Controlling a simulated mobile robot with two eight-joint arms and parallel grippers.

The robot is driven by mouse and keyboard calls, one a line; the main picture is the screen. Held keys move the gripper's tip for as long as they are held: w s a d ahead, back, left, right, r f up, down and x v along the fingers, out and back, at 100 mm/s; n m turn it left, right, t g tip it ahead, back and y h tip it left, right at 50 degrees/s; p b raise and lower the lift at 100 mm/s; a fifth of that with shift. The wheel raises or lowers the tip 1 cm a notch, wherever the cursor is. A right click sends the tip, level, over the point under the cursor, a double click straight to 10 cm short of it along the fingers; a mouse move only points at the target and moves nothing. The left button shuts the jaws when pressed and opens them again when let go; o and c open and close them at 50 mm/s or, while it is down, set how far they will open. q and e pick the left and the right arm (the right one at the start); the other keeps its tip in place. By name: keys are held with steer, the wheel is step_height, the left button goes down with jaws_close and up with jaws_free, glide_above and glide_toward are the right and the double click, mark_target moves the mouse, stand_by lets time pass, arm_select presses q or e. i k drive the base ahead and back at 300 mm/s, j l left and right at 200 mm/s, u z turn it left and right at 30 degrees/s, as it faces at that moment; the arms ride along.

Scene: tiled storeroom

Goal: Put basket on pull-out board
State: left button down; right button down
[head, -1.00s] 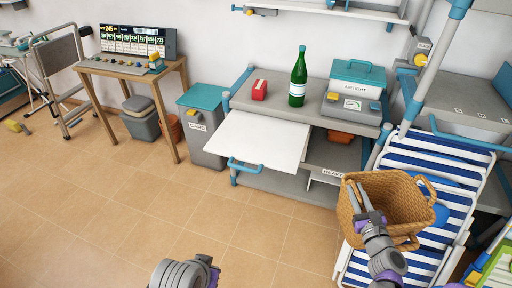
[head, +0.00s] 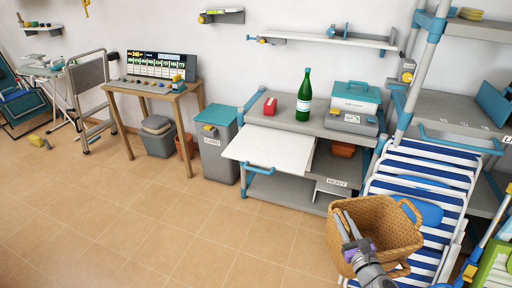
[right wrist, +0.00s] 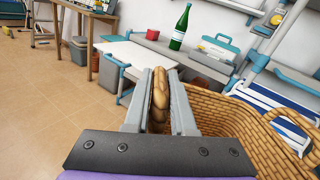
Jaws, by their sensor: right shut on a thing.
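The woven tan basket (head: 392,228) is upright at the lower right of the head view, in front of the blue-striped lounger. My right gripper (head: 346,224) is at its left side, shut on a wicker part, probably a handle or the rim. In the right wrist view the braided piece is between the fingers (right wrist: 159,98), and the basket wall (right wrist: 240,118) spreads to the right. The white pull-out board (head: 268,147) sticks out of the grey workbench, left of and beyond the basket. It looks bare and also shows in the right wrist view (right wrist: 136,57). My left gripper is out of view.
The workbench top (head: 318,122) holds a red box (head: 270,106), a green bottle (head: 304,96) and a teal-lidded case (head: 355,97). A grey bin (head: 218,150) stands left of the board. The striped lounger (head: 420,200) is at right. The floor before the board is clear.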

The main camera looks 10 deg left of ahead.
mark_target(274, 147)
steer(key=u, duration=1.2)
steer(key=l+u, duration=0.2)
steer(key=u, duration=0.15)
steer(key=l+u, duration=0.15)
steer(key=u, duration=0.15)
steer(key=k+l, duration=0.1)
steer(key=l, duration=0.25)
steer(key=k+l, duration=0.1)
steer(key=l, duration=0.25)
